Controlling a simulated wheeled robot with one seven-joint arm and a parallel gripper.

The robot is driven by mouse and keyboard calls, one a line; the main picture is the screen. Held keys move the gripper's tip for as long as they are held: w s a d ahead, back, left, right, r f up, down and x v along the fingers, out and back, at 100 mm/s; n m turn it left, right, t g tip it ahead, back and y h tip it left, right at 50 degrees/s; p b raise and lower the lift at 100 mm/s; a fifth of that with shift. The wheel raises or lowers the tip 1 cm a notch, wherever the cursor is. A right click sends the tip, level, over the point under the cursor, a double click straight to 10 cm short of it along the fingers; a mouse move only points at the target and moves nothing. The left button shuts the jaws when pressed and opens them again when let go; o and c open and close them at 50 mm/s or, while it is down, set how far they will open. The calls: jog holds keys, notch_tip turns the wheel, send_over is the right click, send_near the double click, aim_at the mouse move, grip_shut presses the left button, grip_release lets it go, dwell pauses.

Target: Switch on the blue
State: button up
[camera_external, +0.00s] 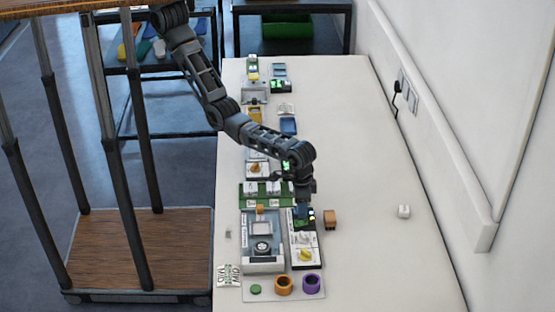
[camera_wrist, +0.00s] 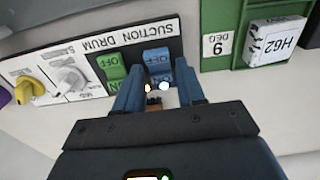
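The control panel (camera_wrist: 88,66) carries a blue rocker switch (camera_wrist: 159,60) and a green rocker switch (camera_wrist: 112,68), lettered upside down in the wrist view under "SUCTION DRUM". The blue switch shows "OFF" on its visible half; its other half is hidden by my fingers. My gripper (camera_wrist: 160,70) is over the panel with its two blue fingers apart, the blue switch showing between them. I cannot tell whether they touch it. In the external view my gripper (camera_external: 303,208) points down at the far end of the panel (camera_external: 307,266).
A yellow knob (camera_wrist: 32,88) and a grey knob (camera_wrist: 68,80) sit along the panel. A green tray (camera_wrist: 244,30) with a white "H62" block (camera_wrist: 274,42) is beside it. The table's right side is mostly clear.

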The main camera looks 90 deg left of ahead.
jog(key=shift+o, duration=1.1)
jog(key=shift+r, duration=0.1)
notch_tip(320, 180, up, 8)
jog(key=shift+s+f, duration=0.15)
jog(key=shift+f, duration=0.05)
jog(key=shift+f, duration=0.1)
